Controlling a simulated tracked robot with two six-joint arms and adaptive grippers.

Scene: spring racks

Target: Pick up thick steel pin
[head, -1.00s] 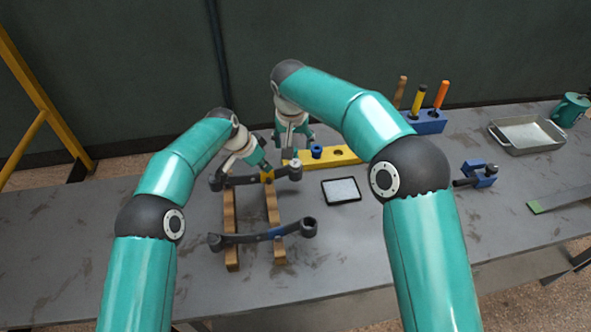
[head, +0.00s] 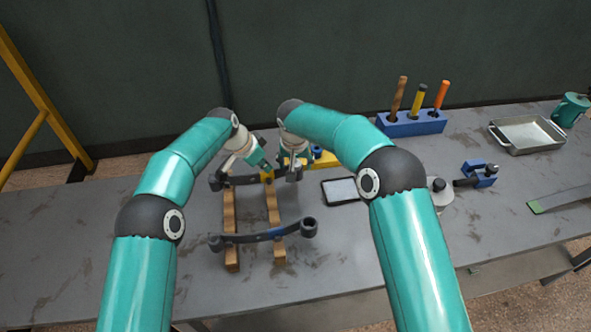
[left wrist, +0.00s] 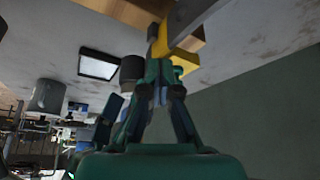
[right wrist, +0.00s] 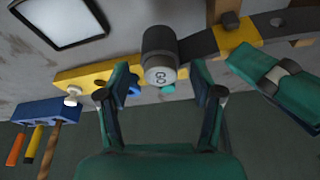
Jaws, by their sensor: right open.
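The far dark leaf spring (head: 235,181) lies across wooden rails; its end eye (right wrist: 158,40) shows in the right wrist view. A pale round face marked GO (right wrist: 160,75) fills the eye's near end, apparently a steel pin's end. My right gripper (right wrist: 158,78) is open, its fingers on either side of this face; I cannot tell whether they touch it. My left gripper (head: 265,168) is beside the spring and a yellow piece (right wrist: 236,35); its fingertips are close together in the left wrist view (left wrist: 160,75), but its grip is unclear.
A second spring (head: 255,238) is nearer. A dark-framed tablet (head: 341,191), a blue tool holder (head: 411,124) and a metal tray (head: 525,133) stand rightward.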

